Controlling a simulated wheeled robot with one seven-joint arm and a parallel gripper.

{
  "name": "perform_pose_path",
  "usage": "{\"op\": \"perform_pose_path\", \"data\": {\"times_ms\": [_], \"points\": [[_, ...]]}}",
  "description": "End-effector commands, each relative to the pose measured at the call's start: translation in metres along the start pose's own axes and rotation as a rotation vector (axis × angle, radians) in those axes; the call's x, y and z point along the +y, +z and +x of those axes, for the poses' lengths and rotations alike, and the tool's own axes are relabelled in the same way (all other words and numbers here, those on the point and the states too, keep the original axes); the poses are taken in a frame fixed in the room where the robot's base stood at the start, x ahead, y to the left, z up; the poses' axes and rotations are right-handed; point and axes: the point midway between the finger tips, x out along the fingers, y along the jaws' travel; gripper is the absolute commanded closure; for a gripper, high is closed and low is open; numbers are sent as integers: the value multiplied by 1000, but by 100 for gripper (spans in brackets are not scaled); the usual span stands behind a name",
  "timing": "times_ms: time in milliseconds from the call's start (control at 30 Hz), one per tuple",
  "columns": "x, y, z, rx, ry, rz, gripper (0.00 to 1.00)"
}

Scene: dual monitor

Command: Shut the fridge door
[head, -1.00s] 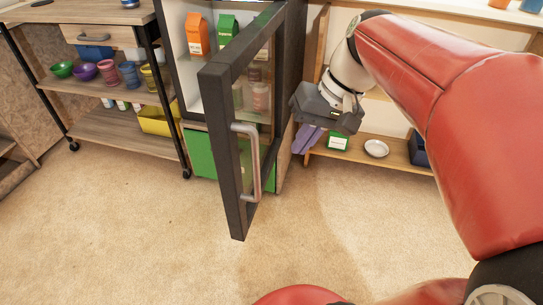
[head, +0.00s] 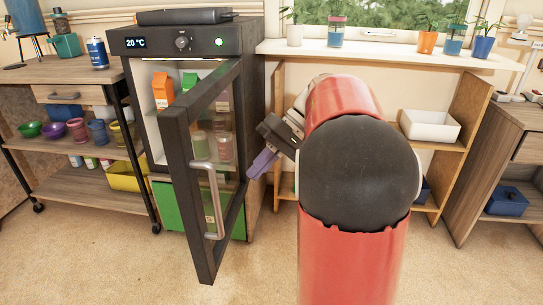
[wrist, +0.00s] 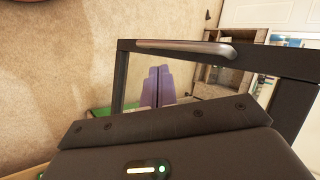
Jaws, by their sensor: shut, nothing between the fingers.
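The fridge (head: 255,100) stands left of centre in the head view, a dark cabinet with a lit display. Its dark-framed glass door (head: 180,165) is open and swung out towards me. The grey bar handle (head: 213,200) is on the door's outer face. My gripper (head: 252,172), with purple fingers, is to the right of the door, near the fridge's right side. In the wrist view my gripper (wrist: 157,84) is shut and empty, with the door frame (wrist: 122,75) and handle (wrist: 185,47) beyond it. Contact with the door cannot be told.
Cartons (head: 163,90) and jars (head: 223,147) show inside the fridge. A wooden shelf cart (head: 75,185) stands close on its left. A low shelf with a white bin (head: 430,125) is behind my arm. The floor (head: 110,260) in front is clear.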

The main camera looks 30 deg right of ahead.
Motion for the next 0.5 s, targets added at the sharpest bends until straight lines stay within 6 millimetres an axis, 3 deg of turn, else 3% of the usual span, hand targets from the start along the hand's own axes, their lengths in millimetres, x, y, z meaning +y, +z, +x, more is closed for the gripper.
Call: {"op": "perform_pose_path", "data": {"times_ms": [133,300,500], "points": [[0,1,33,-3,-1,-1,100],[-19,0,48,-1,0,-3,100],[-27,0,56,1,1,0,100]]}}
